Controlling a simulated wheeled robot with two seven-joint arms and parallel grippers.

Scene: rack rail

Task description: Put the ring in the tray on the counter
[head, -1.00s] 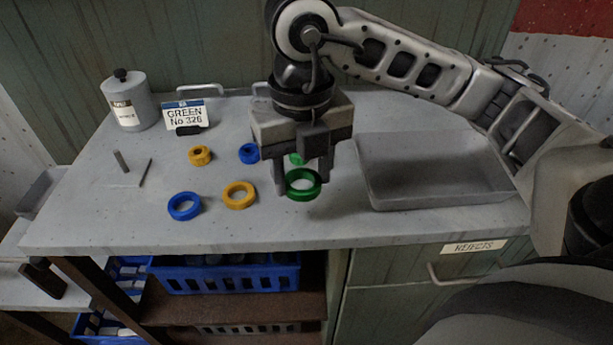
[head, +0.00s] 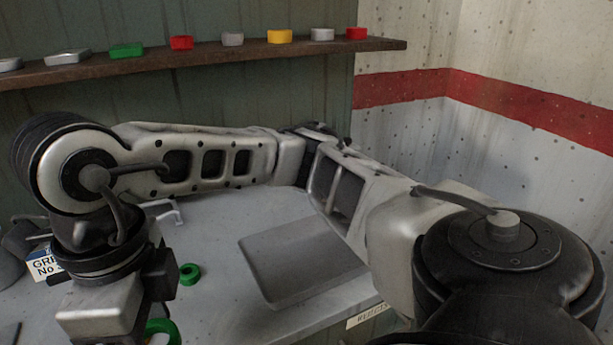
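A large green ring (head: 162,329) shows at the bottom left, partly cut off by the frame edge and partly hidden by my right gripper. A smaller green ring (head: 189,273) lies on the counter just behind it. The grey tray (head: 262,275) sits on the counter to the right of the rings, its right side hidden behind my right arm. My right gripper (head: 125,310) points down at the lower left, beside the large green ring. Its fingers are out of view, so I cannot tell whether it grips anything. My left gripper is not in view.
A card (head: 44,265) starting "GRE" stands at the left edge of the counter (head: 222,226). A brown wall shelf (head: 205,58) carries several coloured parts. A "REJECTS" label (head: 366,315) is on the front below the tray. Bare counter lies between small ring and tray.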

